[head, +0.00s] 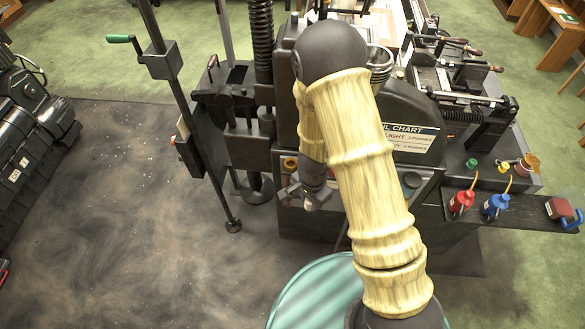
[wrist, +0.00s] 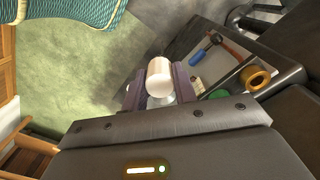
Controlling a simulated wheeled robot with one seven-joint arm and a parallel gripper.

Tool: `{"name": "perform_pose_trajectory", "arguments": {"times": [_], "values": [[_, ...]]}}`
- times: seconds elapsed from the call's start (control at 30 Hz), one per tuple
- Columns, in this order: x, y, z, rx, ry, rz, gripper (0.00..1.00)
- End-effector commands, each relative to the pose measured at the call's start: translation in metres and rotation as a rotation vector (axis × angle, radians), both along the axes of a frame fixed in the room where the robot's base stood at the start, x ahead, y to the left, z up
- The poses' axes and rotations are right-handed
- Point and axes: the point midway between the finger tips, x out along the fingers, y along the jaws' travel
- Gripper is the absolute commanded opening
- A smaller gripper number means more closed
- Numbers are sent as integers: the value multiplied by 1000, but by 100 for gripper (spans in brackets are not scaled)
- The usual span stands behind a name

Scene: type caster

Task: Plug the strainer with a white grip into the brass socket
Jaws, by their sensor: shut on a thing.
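My gripper (wrist: 158,92) is shut on the white grip (wrist: 158,72) of the strainer; in the wrist view the grip's rounded end faces the camera. The strainer's other end is mostly hidden behind the grip and jaws. In the head view my gripper (head: 309,197) hangs in front of the machine's lower front, with only a small pale bit between the jaws. A brass ring with a dark opening, which looks like the brass socket (wrist: 256,78), is to the right of the grip in the wrist view, apart from it. A brass-coloured spot (head: 290,163) shows on the machine front in the head view.
A recess beside the brass ring holds a blue-and-red tool (wrist: 203,52), a brush (wrist: 196,84) and a green round part (wrist: 219,94). Red (head: 461,201) and blue (head: 496,205) oil cans stand on a right-hand shelf.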

Motion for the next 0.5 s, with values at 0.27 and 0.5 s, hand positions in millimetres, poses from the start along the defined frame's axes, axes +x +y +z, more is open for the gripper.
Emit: {"name": "perform_pose_trajectory", "arguments": {"times": [0.27,0.5], "values": [[-1,2,0,0,0,6,6],[-1,5,2,0,0,15,6]]}}
